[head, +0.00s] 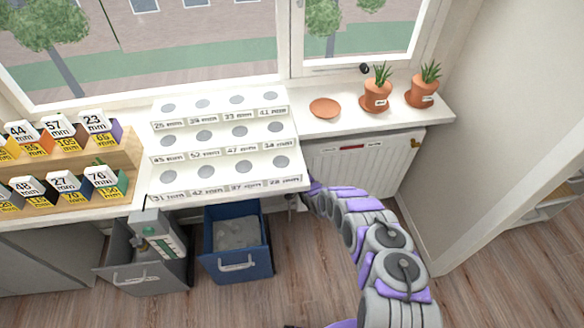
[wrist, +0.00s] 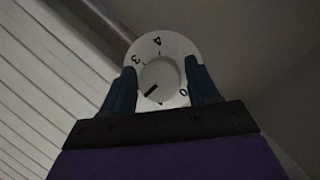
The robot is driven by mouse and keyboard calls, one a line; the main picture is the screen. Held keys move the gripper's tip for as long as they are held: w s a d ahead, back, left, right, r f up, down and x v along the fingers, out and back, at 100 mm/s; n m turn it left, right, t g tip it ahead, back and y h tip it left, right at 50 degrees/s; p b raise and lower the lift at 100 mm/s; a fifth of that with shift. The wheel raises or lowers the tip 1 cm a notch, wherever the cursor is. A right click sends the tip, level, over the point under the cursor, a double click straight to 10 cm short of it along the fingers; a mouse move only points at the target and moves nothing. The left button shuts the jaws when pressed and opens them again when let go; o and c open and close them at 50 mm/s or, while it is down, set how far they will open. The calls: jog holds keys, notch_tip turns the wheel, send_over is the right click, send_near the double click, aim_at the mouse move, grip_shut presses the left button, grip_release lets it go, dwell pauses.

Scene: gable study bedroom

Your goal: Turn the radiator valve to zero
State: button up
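The radiator valve shows in the wrist view as a round white dial (wrist: 177,43) with a pale knob (wrist: 161,74) in its middle. The figures 3 and 4 show at its upper left and top, and 0 at its lower right. The knob's dark mark points to the lower left, away from 0. My gripper (wrist: 162,66) has its two dark fingers spread on either side of the knob, very close to it. No clear grip shows. In the head view the valve and my gripper are hidden; my arm reaches down beside the radiator (head: 365,168).
The windowsill (head: 335,125) and a white labelled board (head: 222,180) overhang the valve area. A blue bin (head: 262,262) and a grey bin (head: 165,285) stand below. Two potted plants (head: 375,97) (head: 422,95) and a saucer (head: 324,108) stand on the sill. The wooden floor in front is mostly clear.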

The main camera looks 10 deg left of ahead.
jog(key=c, duration=0.8)
jog(key=shift+r+n+p, duration=0.15)
jog(key=shift+n+p, duration=0.15)
jog(key=shift+p, duration=0.35)
jog(key=shift+n+h+p, duration=0.3)
jog(key=shift+h+p, duration=0.05)
jog(key=shift+h, duration=0.05)
jog(key=o, duration=1)
jog(key=shift+o, duration=0.2)
jog(key=p+v, duration=0.4)
jog(key=v, duration=1.3)
jog(key=shift+s+f, duration=0.2)
jog(key=shift+f, duration=0.1)
